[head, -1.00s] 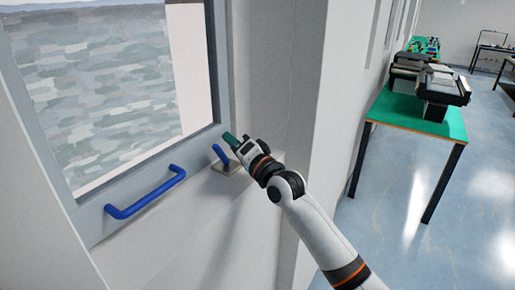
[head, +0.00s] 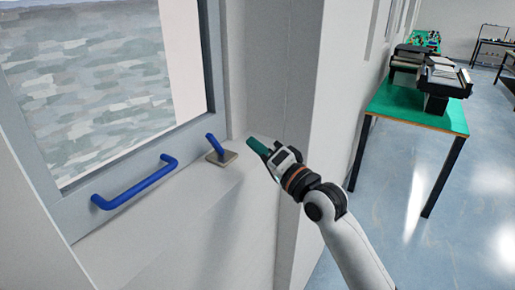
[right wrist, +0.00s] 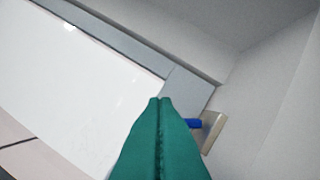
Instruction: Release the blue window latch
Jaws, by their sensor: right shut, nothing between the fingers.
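The blue window latch (head: 214,141) is a short blue lever on a beige base plate (head: 222,158), on the sill at the lower right corner of the window frame. It leans up and to the left in the head view. In the right wrist view the latch (right wrist: 195,123) and its plate (right wrist: 214,132) show right of the fingertips, partly hidden by the fingers. My right gripper (head: 250,140) has green fingers, is shut and empty, and is right of the latch, apart from it. The right wrist view shows its fingers (right wrist: 160,100) pressed together. My left gripper is not in view.
A blue handle (head: 135,184) is on the lower window frame, left of the latch. A white wall edge (head: 305,130) stands right of the window recess, close to my right arm. Beyond it, a green-topped table (head: 415,108) holds conveyors. The floor there is open.

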